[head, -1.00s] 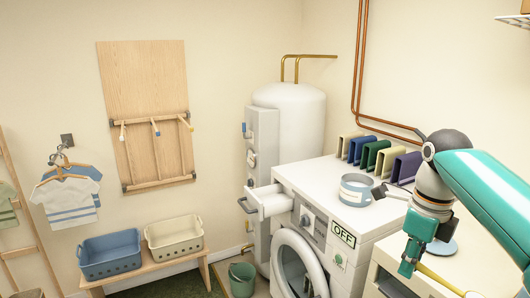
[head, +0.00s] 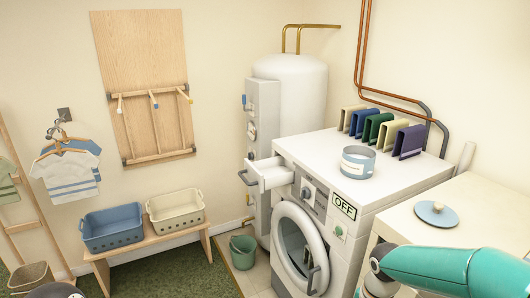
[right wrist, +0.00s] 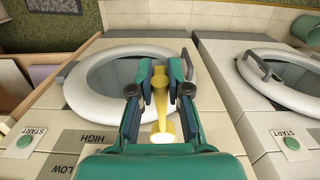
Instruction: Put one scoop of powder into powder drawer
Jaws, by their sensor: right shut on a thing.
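The powder drawer (head: 272,174) is pulled open at the upper left of the washing machine (head: 320,211) in the head view. A pale blue tub (head: 357,164) stands open on top of the machine, with whitish contents showing. In the right wrist view my right gripper (right wrist: 160,70) is shut on a yellow scoop (right wrist: 161,122), in front of the machines. My left gripper is not in view.
A blue lid (head: 437,214) lies on the neighbouring machine's top (head: 475,205). Several coloured upright items (head: 376,127) line the washer's back edge. The washer door (head: 298,247) is on the front. A green bucket (head: 242,252) stands on the floor beside a bench with two baskets.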

